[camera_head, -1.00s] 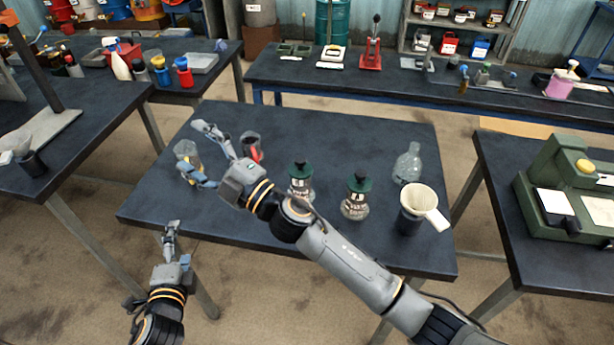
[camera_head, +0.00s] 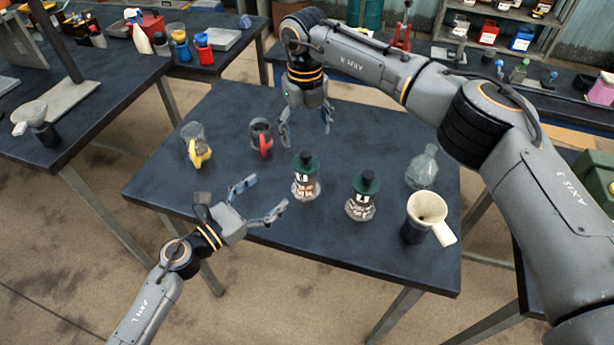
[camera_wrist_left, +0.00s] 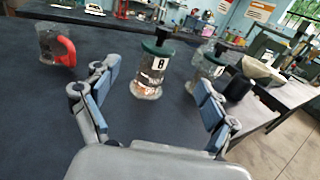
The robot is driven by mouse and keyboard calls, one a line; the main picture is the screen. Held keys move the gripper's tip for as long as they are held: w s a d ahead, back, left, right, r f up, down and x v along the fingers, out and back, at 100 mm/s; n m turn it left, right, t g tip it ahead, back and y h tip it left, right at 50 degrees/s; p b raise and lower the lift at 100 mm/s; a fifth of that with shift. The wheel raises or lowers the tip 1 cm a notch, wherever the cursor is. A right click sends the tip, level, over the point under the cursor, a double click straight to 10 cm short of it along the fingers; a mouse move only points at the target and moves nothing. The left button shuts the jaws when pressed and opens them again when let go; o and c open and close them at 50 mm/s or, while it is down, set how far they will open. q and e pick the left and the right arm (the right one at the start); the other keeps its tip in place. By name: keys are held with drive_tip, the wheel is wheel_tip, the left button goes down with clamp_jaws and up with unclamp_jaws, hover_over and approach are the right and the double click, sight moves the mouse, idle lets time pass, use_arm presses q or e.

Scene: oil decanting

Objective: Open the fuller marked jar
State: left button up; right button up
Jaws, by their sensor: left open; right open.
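Two glass jars with dark green lids stand upright on the dark table: the left jar (camera_head: 306,188) and the right jar (camera_head: 360,207). Both carry markings; I cannot tell which is fuller. My left gripper (camera_head: 267,196) is open and empty, low at the table's front edge, left of the left jar and apart from it. In the left wrist view a green-lidded jar (camera_wrist_left: 149,78) labelled with a dark figure on white shows beyond the spread fingers, with the other jar (camera_wrist_left: 207,68) behind to its right. My right gripper (camera_head: 306,135) is open, fingers down, behind the left jar.
A yellow-handled mug (camera_head: 196,143) and a red-handled mug (camera_head: 262,137) stand at the table's left. A clear glass bottle (camera_head: 422,170) and a dark cup holding a cream funnel (camera_head: 428,207) stand at the right. The table's (camera_head: 240,100) back left is bare.

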sight(304, 164)
use_arm(q)
drive_tip(key=x, duration=1.3)
drive_tip(key=shift+w+f, duration=0.1)
use_arm(e)
drive_tip(key=shift+w+f, duration=0.1)
